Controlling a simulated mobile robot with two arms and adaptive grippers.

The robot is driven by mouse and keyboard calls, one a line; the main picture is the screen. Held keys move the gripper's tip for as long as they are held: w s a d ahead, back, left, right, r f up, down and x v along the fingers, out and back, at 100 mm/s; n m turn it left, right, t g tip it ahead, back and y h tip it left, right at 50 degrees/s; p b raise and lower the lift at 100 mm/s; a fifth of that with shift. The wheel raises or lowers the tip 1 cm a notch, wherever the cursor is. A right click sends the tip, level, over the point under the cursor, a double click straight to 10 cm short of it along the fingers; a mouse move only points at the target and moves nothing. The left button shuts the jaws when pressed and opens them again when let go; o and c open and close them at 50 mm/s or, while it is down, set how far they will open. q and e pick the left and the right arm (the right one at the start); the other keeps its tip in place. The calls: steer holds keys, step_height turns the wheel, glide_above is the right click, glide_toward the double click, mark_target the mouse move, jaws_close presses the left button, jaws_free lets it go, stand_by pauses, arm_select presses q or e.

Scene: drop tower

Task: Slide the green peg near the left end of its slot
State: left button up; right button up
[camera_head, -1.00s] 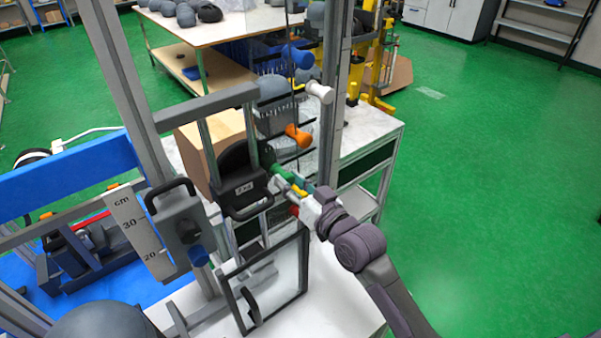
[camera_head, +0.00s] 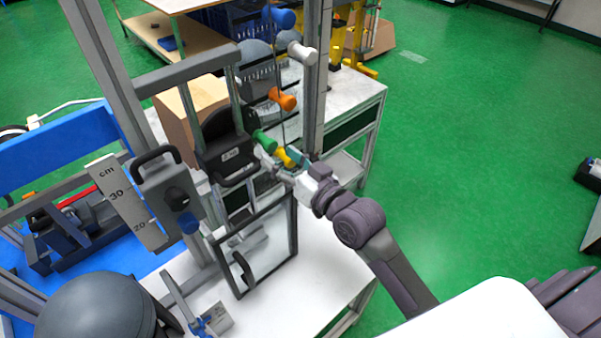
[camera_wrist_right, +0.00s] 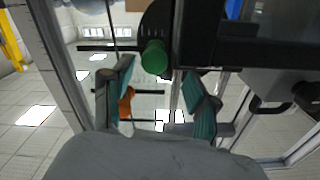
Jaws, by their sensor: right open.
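The green peg (camera_head: 265,141) sticks out beside the black 2 kg weight carriage (camera_head: 228,150) on the tower. In the right wrist view the green peg (camera_wrist_right: 154,57) shows end-on at a dark horizontal bar, between the fingertips in the picture. My right gripper (camera_head: 288,167) is just below and to the right of the green peg in the head view. Its teal fingers (camera_wrist_right: 162,80) are spread wide with nothing held; the peg appears beyond the tips. The slot's ends are hard to make out. My left gripper is not in view.
A yellow peg (camera_head: 286,157) is close to my right fingers. Orange (camera_head: 284,98), white (camera_head: 302,53) and blue (camera_head: 281,18) pegs are higher up. A grey upright (camera_head: 314,90) stands to the right. A framed clear panel (camera_head: 262,245) is below. Green floor is free at right.

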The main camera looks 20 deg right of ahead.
steer(key=v, duration=0.8)
steer(key=shift+s, duration=0.2)
